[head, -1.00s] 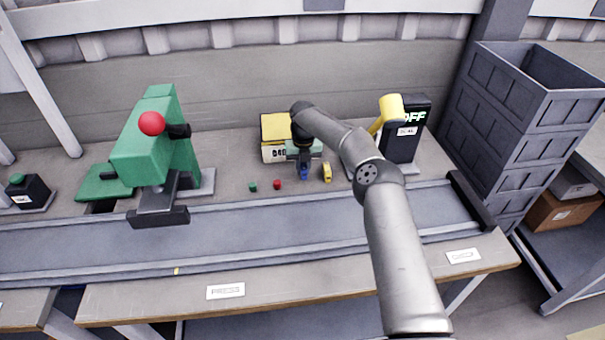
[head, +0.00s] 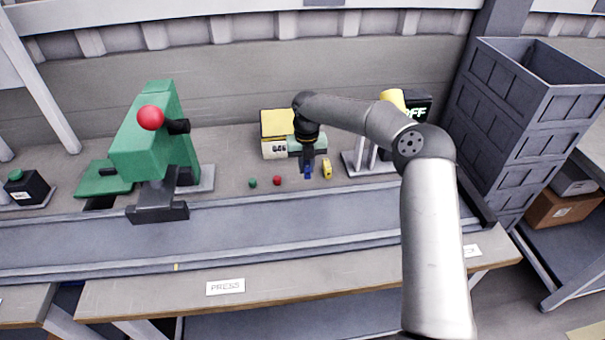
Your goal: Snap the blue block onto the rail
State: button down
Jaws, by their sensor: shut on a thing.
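The small blue block (head: 307,171) is at the tips of my gripper (head: 307,166), which points down and is shut on it. They are at the back of the bench, just behind the conveyor. Whether the block touches the bench I cannot tell. A green box (head: 322,146) with a rounded top stands right behind the gripper, partly hidden by it. A small red block (head: 277,180) and a small green block (head: 252,182) lie to the left, and a yellow block (head: 327,169) stands close on the right. I cannot make out which part is the rail.
A yellow-topped box (head: 277,127) stands behind the gripper. A green press (head: 150,145) with a red ball is at the left. The grey conveyor (head: 290,228) runs along the front and is clear. A black device (head: 419,107) with a yellow part and stacked crates (head: 520,120) are at the right.

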jog(key=s+d+r+p, duration=0.2)
jog(key=s, duration=0.7)
jog(key=s+d+r+p, duration=0.2)
jog(key=s+p, duration=0.1)
jog(key=s, duration=0.7)
jog(key=s+d+r+p, duration=0.2)
jog(key=s, duration=0.8)
jog(key=shift+d+r+p, duration=0.3)
jog(key=shift+p, duration=0.1)
